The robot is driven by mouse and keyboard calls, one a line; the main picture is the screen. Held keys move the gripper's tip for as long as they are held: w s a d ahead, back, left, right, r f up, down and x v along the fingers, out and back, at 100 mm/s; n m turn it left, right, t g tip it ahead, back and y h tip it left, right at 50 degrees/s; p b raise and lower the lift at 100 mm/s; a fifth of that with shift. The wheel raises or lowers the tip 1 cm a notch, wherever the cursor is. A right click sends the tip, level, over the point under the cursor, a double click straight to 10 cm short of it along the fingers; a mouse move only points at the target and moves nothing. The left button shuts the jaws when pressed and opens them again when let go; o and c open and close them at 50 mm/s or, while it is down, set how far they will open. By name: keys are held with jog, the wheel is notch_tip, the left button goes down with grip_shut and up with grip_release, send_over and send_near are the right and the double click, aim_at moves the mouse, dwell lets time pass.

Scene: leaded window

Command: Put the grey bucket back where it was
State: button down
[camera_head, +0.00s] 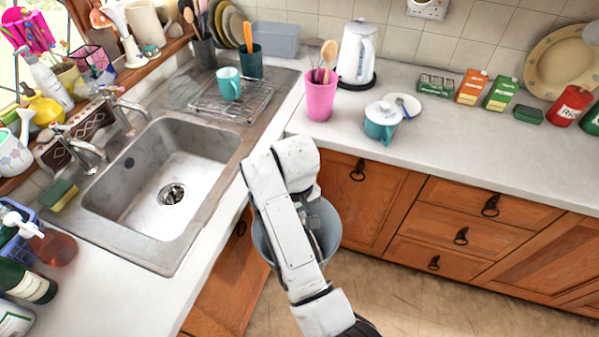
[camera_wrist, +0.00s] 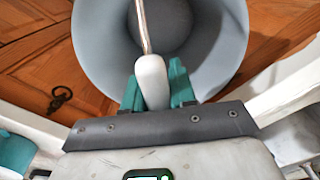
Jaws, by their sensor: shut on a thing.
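The grey bucket (camera_head: 330,232) hangs in front of the wooden cupboards at the inner corner of the counter, below the worktop, partly hidden behind my arm. In the wrist view, the bucket (camera_wrist: 92,45) fills the top middle, and I look into its open mouth, which looks empty. Its wire handle has a white grip (camera_wrist: 152,78). My gripper (camera_wrist: 155,88), with teal fingers, is shut on this grip. In the head view my arm mostly hides the gripper. I cannot tell whether the bucket touches the floor.
The steel sink (camera_head: 150,190) lies left of the bucket. The right worktop (camera_head: 460,146) holds a pink utensil pot (camera_head: 320,98), a white kettle (camera_head: 358,55) and a teal lidded pot (camera_head: 381,124). Cupboard doors (camera_head: 355,195) stand close behind the bucket. Bare floor (camera_head: 390,300) shows at lower right.

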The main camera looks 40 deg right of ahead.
jog(key=s+a+f, duration=0.3)
jog(key=f, duration=0.2)
jog(key=shift+s+a+f+n, duration=0.2)
jog(key=shift+s+f+n, duration=0.1)
jog(key=shift+s, duration=0.05)
